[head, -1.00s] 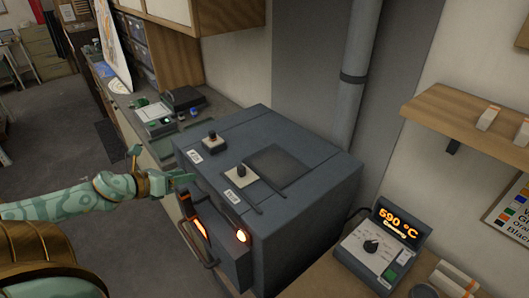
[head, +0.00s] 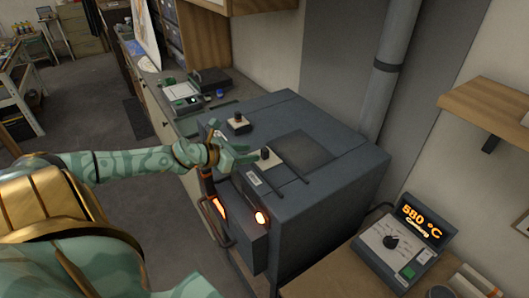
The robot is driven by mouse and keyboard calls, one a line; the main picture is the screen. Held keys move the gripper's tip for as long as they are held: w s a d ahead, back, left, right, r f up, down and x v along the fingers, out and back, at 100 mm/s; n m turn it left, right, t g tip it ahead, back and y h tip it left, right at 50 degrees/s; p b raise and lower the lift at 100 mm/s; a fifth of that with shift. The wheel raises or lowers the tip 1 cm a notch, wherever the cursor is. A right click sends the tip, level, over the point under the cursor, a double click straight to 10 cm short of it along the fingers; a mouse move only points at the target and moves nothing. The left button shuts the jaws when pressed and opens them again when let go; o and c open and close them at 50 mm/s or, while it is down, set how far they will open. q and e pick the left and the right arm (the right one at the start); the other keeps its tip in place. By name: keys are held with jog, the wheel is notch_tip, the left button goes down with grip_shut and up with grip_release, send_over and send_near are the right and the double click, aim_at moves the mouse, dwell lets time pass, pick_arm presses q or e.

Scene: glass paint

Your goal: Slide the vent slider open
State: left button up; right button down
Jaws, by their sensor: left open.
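The other knobbed plate (head: 238,122) sits nearer the back left corner. My left gripper (head: 238,146) is open at the kiln's left top edge. One finger points toward the nearer knob and partly covers its plate; I cannot tell if they touch. My right gripper is not in view.
Orange glow shows at the kiln's front, beside a curved handle (head: 212,222). A controller (head: 400,245) reading 580 °C stands at the lower right. A grey pipe (head: 378,95) rises behind the kiln. A wooden shelf (head: 490,108) juts out at right.

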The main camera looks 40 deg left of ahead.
aim_at(262, 151)
pick_arm(q)
jog(key=shift+p+x, duration=0.65)
jog(key=shift+x, duration=2.9)
grip_shut()
